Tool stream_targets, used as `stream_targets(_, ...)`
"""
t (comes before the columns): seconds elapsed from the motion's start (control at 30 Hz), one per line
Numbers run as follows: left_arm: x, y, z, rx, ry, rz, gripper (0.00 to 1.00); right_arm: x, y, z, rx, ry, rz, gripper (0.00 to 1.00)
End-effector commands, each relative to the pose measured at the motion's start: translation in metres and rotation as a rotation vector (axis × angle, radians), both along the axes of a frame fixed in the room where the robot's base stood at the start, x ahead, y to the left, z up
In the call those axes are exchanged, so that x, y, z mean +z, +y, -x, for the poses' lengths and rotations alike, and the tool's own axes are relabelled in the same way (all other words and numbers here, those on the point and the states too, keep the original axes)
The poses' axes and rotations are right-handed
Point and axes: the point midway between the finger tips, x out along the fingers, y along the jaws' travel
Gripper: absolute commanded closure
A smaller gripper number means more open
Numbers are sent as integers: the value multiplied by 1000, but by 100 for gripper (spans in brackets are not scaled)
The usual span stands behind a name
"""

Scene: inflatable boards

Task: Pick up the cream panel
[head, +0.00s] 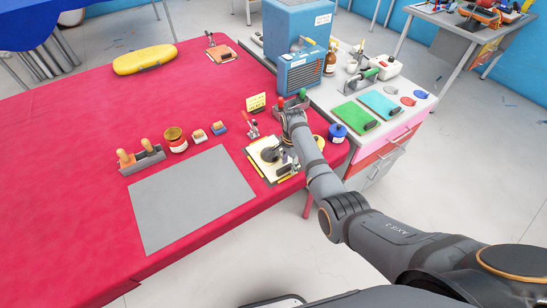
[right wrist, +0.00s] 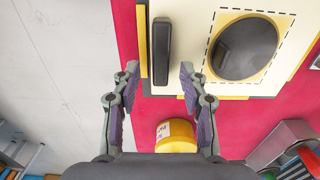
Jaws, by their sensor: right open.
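The cream panel (head: 256,151) lies at the right edge of the red table, with a dark round patch on it. In the right wrist view the cream panel (right wrist: 190,50) shows a yellow-ringed dark disc (right wrist: 244,47) inside a dashed outline, and a black bar handle (right wrist: 162,52). My right gripper (head: 288,141) is over the panel's far right side and partly hides it. In the wrist view my right gripper (right wrist: 160,82) is open, its fingers on either side of the handle's near end with gaps. Whether they reach its height is unclear. My left gripper is out of view.
A grey sheet (head: 193,198) lies left of the panel. A yellow-lidded jar (right wrist: 177,136) stands close to the gripper, and a blue jar (head: 338,133) is near it. A knobbed rack (right wrist: 286,146) is beside them. The table's front left is clear.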

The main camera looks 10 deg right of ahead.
Motion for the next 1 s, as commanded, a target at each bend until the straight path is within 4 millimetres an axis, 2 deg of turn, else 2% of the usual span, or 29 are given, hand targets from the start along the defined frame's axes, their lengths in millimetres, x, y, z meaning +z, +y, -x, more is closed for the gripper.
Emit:
stream_targets(0.1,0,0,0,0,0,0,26,-8,0,0,0,-1,0,57)
stream_targets(0.3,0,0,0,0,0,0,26,-9,0,0,0,-1,0,58)
stream_targets(0.6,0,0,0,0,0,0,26,-8,0,0,0,-1,0,99)
stream_targets(1.0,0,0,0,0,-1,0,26,-7,0,0,0,-2,-1,100)
